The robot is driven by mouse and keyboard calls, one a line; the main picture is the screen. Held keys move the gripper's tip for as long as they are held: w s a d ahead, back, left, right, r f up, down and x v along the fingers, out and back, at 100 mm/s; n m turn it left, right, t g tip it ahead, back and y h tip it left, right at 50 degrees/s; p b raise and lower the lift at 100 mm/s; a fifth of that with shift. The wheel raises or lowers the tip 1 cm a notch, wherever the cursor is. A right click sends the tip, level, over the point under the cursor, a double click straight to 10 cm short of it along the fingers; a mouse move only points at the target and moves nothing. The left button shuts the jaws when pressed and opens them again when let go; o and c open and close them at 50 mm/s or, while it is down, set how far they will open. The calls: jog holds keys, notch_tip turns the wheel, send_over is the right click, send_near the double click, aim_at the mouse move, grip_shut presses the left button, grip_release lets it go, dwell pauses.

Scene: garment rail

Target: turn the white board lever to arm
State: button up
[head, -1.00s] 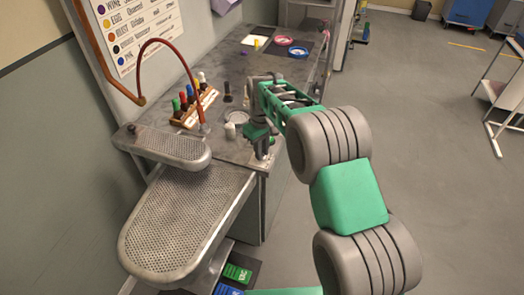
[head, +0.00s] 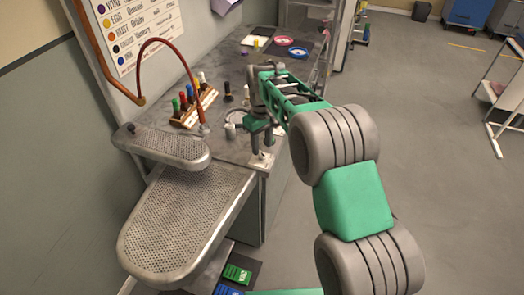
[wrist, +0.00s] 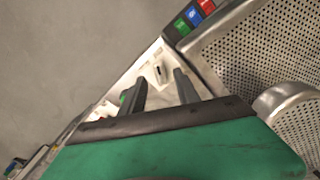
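A white board (wrist: 150,62) with a small dark slot lies beyond my fingertips in the wrist view. A small pale piece that may be its lever (wrist: 163,72) shows near the slot, but I cannot tell its position or any marking. My gripper (wrist: 160,88) has its two dark fingers apart, with nothing visibly held between them. I cannot tell whether a finger touches the lever. In the head view my gripper (head: 262,138) hangs over the near right corner of the workbench, partly hiding the white board (head: 262,158) there.
Two perforated metal ironing boards (head: 185,220) stand left of my gripper. A wooden rack (head: 195,107) of coloured bottles, a red hose (head: 165,45) and loose bottles stand on the bench (head: 235,70). Green and blue cards (head: 237,274) lie low down.

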aim_at(262, 154)
jog(key=shift+r, duration=2.25)
jog(key=s+d+r+m+t, duration=0.1)
jog(key=s+d+r+m, duration=0.1)
jog(key=s+d+r, duration=0.3)
jog(key=s+d+f+m+t, duration=0.1)
jog(key=s+d+m, duration=0.1)
jog(key=s, duration=0.8)
jog(key=s+d+f+m+t, duration=0.1)
jog(key=s+d+m, duration=0.2)
jog(key=s, duration=0.8)
jog(key=shift+s+d+t, duration=0.15)
jog(key=shift+d+t, duration=0.15)
jog(key=shift+d, duration=0.7)
